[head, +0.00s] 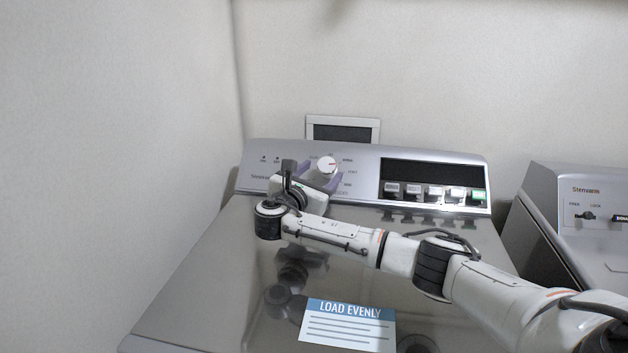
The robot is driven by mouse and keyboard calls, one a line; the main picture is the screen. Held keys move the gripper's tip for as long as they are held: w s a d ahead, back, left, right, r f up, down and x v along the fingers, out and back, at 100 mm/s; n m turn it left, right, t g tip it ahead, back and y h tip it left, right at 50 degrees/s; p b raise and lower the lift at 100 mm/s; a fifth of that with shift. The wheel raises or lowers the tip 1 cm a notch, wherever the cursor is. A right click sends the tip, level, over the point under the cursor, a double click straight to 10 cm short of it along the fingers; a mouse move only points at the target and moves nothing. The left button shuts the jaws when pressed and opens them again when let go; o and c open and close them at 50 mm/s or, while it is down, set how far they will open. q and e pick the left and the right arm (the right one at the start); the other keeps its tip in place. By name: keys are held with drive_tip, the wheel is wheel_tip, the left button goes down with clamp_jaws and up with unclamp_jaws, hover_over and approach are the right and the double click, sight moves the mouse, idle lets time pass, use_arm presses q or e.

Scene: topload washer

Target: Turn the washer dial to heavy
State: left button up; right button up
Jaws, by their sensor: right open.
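The washer (230,262) has a sloped silver control panel along its back. The round white dial (327,164) sits left of the panel's middle, with a small reddish mark on its face. Printed labels stand around it, too small to read surely. My right gripper (322,176) is at the dial, with its purple-grey fingers apart, one on each side of it. I cannot tell whether the fingers touch the dial. My right wrist hides the panel just below and left of the dial. My left gripper is not in view.
A dark display (430,173) and a row of several buttons (413,190) lie right of the dial, the last one green. A "LOAD EVENLY" label (348,325) lies on the closed lid. A second machine (580,205) stands at right. A wall is close at left.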

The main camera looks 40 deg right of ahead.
drive_tip(key=v, duration=0.5)
idle(0.5)
